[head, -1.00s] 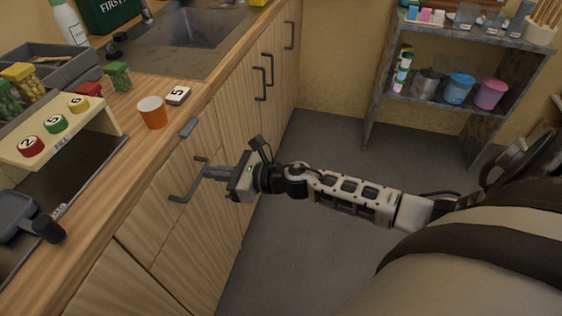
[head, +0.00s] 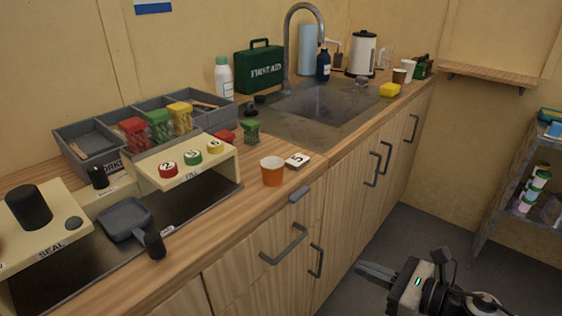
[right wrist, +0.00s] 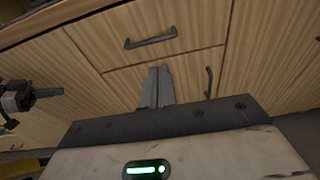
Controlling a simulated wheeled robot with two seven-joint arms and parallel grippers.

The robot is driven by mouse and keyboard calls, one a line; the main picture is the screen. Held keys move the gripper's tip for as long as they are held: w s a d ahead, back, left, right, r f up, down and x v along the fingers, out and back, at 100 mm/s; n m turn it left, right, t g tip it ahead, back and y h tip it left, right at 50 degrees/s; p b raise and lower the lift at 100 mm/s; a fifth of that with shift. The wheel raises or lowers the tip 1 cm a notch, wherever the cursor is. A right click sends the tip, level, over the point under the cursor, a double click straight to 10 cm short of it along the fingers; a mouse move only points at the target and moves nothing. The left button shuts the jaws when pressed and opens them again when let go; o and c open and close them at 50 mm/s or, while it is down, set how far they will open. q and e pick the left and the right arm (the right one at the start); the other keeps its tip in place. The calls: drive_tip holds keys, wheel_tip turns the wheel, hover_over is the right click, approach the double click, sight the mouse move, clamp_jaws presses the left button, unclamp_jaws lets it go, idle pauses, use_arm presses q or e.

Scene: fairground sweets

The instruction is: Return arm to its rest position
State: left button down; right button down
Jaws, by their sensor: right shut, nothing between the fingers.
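My right gripper (head: 360,268) is low in the head view, in front of the wooden cabinets (head: 335,225). It is shut with nothing between its fingers and points left toward the cabinet fronts, apart from the handles. In the right wrist view its two fingers (right wrist: 157,75) lie together before a drawer front with a dark handle (right wrist: 150,38). A dark gripper-like part at the left of that view looks like my left gripper (right wrist: 45,93); its jaws are too small to read. The left arm does not show in the head view.
The counter above carries an orange cup (head: 272,171), a white tile marked 5 (head: 297,160), a dispenser with numbered buttons (head: 226,165) and a grey scoop (head: 126,219). Bar handles (head: 283,245) stick out from the cabinets. A grey shelf (head: 500,195) stands right; floor between is clear.

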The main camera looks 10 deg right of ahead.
drive_tip(key=s+a+f+n+h, duration=0.3)
drive_tip(key=s+a+f+n, duration=0.2)
drive_tip(key=n, duration=1)
drive_tip(key=s+a+f+n+g+h, duration=0.1)
drive_tip(key=s+a+f+n+h, duration=0.2)
drive_tip(key=n, duration=1.2)
drive_tip(key=s+a+f, duration=0.2)
drive_tip(key=s, duration=0.1)
drive_tip(key=shift+a+n+g+h, duration=0.25)
drive_tip(key=shift+n+g+h, duration=0.05)
drive_tip(key=c, duration=2.1)
unclamp_jaws()
drive_tip(key=shift+c, duration=0.2)
